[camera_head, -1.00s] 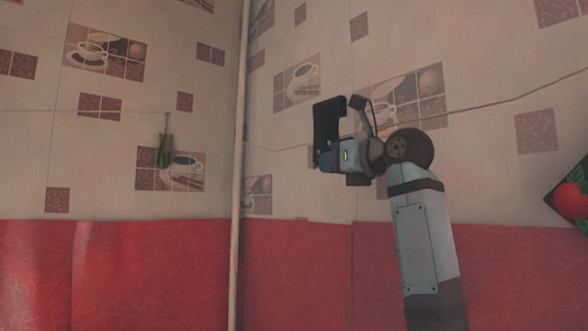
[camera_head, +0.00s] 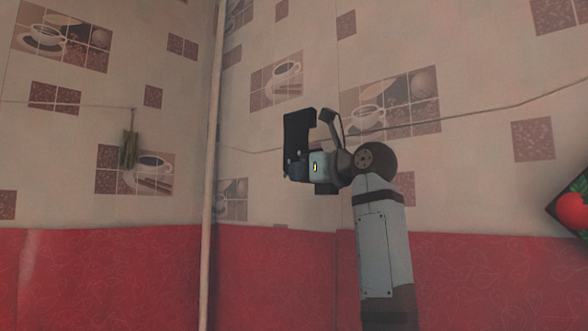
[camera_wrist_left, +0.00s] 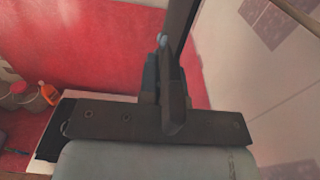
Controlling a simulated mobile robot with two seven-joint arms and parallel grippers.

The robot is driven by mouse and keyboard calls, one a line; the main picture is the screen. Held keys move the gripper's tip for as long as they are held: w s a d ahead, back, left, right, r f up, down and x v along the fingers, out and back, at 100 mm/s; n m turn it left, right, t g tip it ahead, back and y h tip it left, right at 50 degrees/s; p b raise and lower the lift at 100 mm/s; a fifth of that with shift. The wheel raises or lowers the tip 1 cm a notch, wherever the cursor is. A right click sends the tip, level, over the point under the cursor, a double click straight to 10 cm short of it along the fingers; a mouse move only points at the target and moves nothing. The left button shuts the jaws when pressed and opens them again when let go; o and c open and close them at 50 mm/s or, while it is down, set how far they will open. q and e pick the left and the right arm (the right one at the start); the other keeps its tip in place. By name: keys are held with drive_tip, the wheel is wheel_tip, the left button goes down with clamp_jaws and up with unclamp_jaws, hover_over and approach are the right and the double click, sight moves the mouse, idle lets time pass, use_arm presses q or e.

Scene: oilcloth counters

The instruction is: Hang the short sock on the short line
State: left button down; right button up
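My left gripper (camera_head: 320,112) is raised in front of the tiled right wall, its dark fingers pointing up. It overlaps a thin cord (camera_head: 470,107) that runs along this wall in the head view; whether they touch I cannot tell. A second thin line (camera_head: 90,104) runs along the left wall, with a small greenish bundle (camera_head: 129,150) hanging at its end. In the left wrist view the dark fingers (camera_wrist_left: 180,45) overlap nearly edge-on, so their opening is unclear. I cannot make out a sock in either view. My right gripper is out of view.
A pale vertical pole (camera_head: 213,180) stands near the wall corner, left of my left gripper. Red oilcloth (camera_head: 100,280) covers the lower walls. A tomato picture (camera_head: 572,205) is at the right edge. Small containers (camera_wrist_left: 22,97) show at left in the wrist view.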

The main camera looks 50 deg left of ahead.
use_arm(q)
drive_tip(key=w+f, duration=0.4)
drive_tip(key=w, duration=0.1)
drive_tip(key=shift+w+a+f+b, duration=0.15)
drive_tip(key=shift+a+f+b, duration=0.05)
drive_tip(key=shift+a+b, duration=0.2)
idle(0.5)
drive_tip(key=c, duration=1.2)
unclamp_jaws()
drive_tip(key=shift+d, duration=0.1)
